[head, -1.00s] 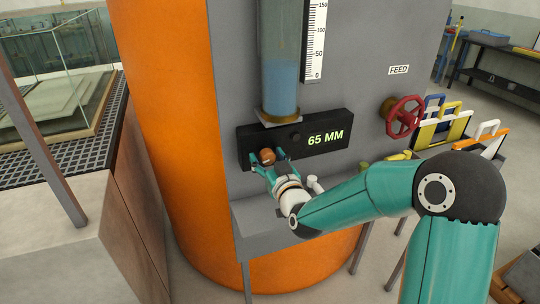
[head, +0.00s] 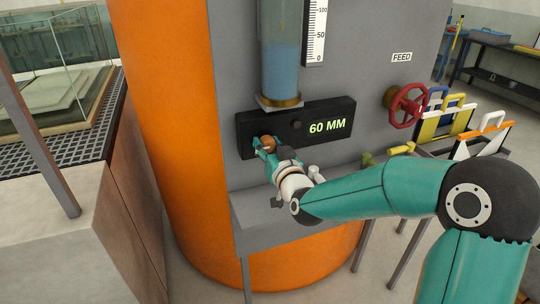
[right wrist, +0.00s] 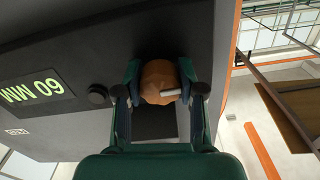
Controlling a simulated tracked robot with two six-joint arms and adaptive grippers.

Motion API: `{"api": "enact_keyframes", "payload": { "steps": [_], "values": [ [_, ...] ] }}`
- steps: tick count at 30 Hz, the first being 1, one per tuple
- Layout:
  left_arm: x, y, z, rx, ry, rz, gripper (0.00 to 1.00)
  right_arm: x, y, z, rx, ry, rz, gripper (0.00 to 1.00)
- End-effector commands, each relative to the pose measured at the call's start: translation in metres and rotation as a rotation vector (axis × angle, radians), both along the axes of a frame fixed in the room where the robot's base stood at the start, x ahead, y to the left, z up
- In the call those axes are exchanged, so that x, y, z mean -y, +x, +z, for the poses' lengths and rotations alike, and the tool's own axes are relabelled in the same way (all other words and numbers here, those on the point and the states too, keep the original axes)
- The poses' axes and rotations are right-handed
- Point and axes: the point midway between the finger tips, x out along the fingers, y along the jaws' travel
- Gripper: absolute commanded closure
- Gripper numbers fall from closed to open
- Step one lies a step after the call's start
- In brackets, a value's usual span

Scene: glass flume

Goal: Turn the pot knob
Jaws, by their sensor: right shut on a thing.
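The pot knob (head: 268,141) is a round orange-brown knob at the left end of a black panel (head: 342,108) on the grey wall. The panel's green display (head: 327,126) reads 60 MM. My right gripper (head: 266,145) is shut on the knob, and its arm comes in from the right. In the right wrist view the knob (right wrist: 160,82) sits between the two green fingers (right wrist: 160,90), with a pale pointer mark on its face aimed to the right. My left gripper is not in view.
Above the panel stands a clear tube (head: 283,55) of blue water beside a scale (head: 316,30). A red handwheel (head: 408,105) under a FEED label (head: 401,57) is to the right. A small grey shelf (head: 270,218) lies below the panel.

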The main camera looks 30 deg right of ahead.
Motion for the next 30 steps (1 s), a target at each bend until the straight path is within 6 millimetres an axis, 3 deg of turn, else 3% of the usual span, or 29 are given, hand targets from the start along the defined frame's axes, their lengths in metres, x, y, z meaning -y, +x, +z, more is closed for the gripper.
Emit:
{"api": "enact_keyframes", "payload": {
  "steps": [2, 12, 13, 17, 30],
  "values": [
    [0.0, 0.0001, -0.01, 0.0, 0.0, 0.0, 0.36, 0.0002, -0.0003, -0.0021, 0.009, 0.022, -0.001, 0.96],
    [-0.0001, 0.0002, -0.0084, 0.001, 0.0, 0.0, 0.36, 0.0002, -0.0003, 0.001, 0.009, 0.037, -0.001, 0.96],
    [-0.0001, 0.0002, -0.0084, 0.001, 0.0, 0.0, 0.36, 0.0003, -0.0003, 0.001, 0.009, 0.037, -0.001, 0.58],
    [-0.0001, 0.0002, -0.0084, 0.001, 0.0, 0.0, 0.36, 0.0002, -0.0002, 0.0009, 0.008, 0.036, -0.001, 0.36],
    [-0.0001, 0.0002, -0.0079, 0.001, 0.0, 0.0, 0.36, -0.0017, -0.0066, 0.0007, 0.008, 0.036, 0.0, 0.36]
  ]
}}
